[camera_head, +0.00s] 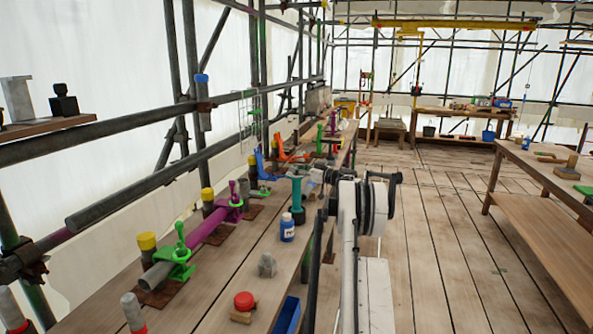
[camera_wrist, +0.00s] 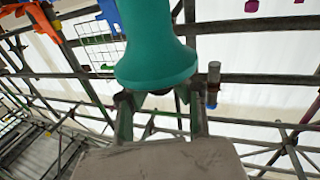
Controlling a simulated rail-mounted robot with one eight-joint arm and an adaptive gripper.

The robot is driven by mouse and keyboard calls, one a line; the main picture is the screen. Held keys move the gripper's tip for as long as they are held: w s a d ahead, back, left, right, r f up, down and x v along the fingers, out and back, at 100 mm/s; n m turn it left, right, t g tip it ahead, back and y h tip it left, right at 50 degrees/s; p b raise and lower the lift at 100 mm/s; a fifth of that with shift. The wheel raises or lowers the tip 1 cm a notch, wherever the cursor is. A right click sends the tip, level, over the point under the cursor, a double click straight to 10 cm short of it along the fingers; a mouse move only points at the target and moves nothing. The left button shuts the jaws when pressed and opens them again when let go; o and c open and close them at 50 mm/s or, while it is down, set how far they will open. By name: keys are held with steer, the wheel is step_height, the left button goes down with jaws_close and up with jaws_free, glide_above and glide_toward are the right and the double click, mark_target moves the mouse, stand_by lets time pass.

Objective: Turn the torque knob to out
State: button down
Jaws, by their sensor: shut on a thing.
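A teal spool-shaped post (camera_head: 297,206) with flared ends stands on the long bench in the head view. My gripper (camera_head: 309,176) is at its upper end, coming from the right. In the wrist view a teal flared body (camera_wrist: 155,55) fills the upper middle, and my gripper (camera_wrist: 158,102) has its dark fingertips at its wide rim, one on each side. The gripper is shut on this teal piece. The contact is partly hidden behind the flare. No marking for "out" is readable, and I cannot tell for sure which part is the torque knob.
A blue-and-white bottle (camera_head: 287,228) stands close in front of the teal post. A purple pipe (camera_head: 209,228) with green clamps, a grey lump (camera_head: 267,265) and a red knob (camera_head: 244,301) are on the bench. Scaffold rails (camera_head: 130,182) run along the left.

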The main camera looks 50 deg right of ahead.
steer(key=shift+f+m+h+b, duration=0.1)
steer(key=shift+m+h+b, duration=0.3)
steer(key=shift+h, duration=0.2)
steer(key=m+h+b, duration=0.2)
steer(key=m+h, duration=0.1)
steer(key=h, duration=0.2)
steer(key=shift+a+g, duration=0.15)
steer(key=shift+g, duration=0.25)
steer(key=m+g+h+b, duration=0.1)
steer(key=m+g+h, duration=0.1)
steer(key=m+h, duration=0.1)
steer(key=m+g+h+b, duration=0.2)
steer(key=h, duration=0.2)
steer(key=shift+w+m+g, duration=0.1)
steer(key=shift+m+g, duration=0.2)
steer(key=shift+m, duration=0.1)
steer(key=m+g+h, duration=0.2)
steer(key=g, duration=0.1)
steer(key=m+g+h+b, duration=0.1)
steer(key=m+g+h, duration=0.1)
steer(key=m+g, duration=0.1)
steer(key=shift+g+h, duration=0.3)
steer(key=shift+g, duration=0.4)
steer(key=shift+m+g+h, duration=0.15)
steer(key=shift+m+g, duration=1.2)
steer(key=shift+g, duration=0.6)
steer(key=shift+m+g+h, duration=0.15)
steer(key=shift+m+g, duration=1.2)
steer(key=shift+g, duration=0.6)
steer(key=shift+d, duration=0.2)
